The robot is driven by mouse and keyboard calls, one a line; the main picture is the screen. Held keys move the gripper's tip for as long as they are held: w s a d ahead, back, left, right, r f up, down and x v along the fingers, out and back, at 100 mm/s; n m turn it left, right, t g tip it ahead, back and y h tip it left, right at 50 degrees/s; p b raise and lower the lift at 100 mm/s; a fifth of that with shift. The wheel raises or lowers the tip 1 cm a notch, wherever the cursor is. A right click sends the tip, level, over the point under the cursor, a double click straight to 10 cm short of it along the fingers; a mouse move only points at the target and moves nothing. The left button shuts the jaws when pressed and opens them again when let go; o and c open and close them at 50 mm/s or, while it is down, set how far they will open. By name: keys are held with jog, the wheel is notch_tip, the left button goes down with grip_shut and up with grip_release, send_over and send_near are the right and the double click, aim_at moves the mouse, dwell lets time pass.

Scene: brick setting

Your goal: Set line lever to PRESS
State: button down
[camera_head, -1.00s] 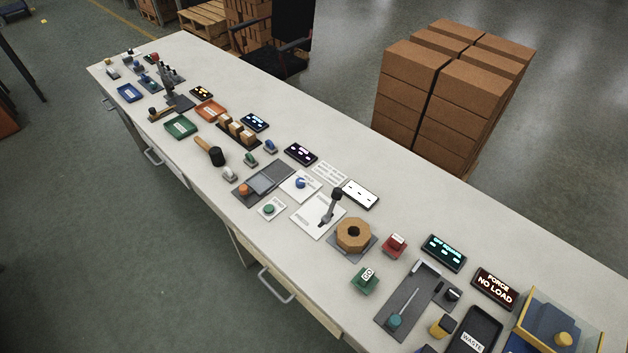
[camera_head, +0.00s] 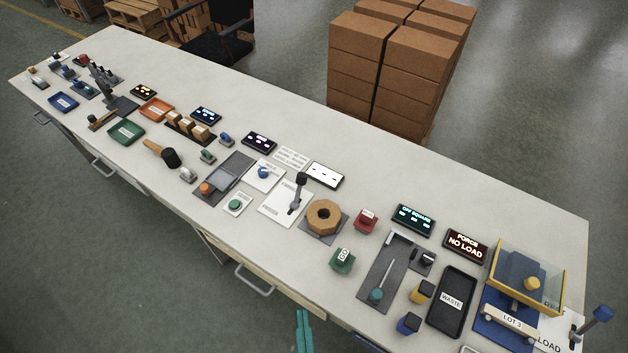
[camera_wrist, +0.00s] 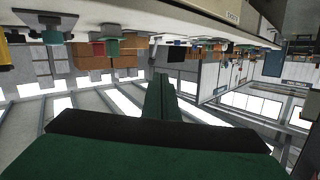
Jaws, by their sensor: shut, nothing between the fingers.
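A lever with a black knob (camera_head: 299,189) stands on a white plate (camera_head: 272,208) near the middle of the bench. The small print on this plate is too small to read surely. My gripper (camera_head: 303,318) shows as teal fingers at the bottom of the head view, in front of the bench and apart from both levers. In the wrist view its green fingers (camera_wrist: 161,90) are together with nothing between them.
The long white bench (camera_head: 480,205) carries a wooden octagonal block (camera_head: 324,218), a green GO button (camera_head: 342,260), a red button (camera_head: 366,221), a black WASTE tray (camera_head: 453,302) and a yellow-framed press (camera_head: 528,280). Stacked brown boxes (camera_head: 400,65) stand behind it.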

jog(key=w+a+r+m+t+y, duration=0.1)
jog(key=w+a+m, duration=0.25)
jog(key=w, duration=0.75)
jog(key=w+a+r+m+y, duration=0.15)
jog(key=w+a, duration=0.35)
jog(key=w, duration=0.7)
jog(key=w+d+f+m+g, duration=0.1)
jog(key=w+d+m, duration=0.2)
jog(key=d, duration=0.1)
jog(key=w+d+m+g, duration=0.1)
jog(key=w+d+m, duration=0.2)
jog(key=w+d, duration=0.1)
jog(key=w+d+f+m, duration=0.1)
jog(key=w+d+m, duration=0.2)
jog(key=d, duration=0.1)
jog(key=shift+w+d+f+m+g, duration=0.25)
jog(key=shift+w+f+m+g, duration=0.05)
jog(key=shift+w+m+g, duration=0.1)
jog(key=s+d, duration=0.1)
jog(key=s+d+r+m+y, duration=0.1)
jog(key=d, duration=0.1)
jog(key=s+d+m+y, duration=0.1)
jog(key=shift+d+r, duration=0.2)
jog(key=shift+d, duration=0.2)
jog(key=shift+w, duration=0.1)
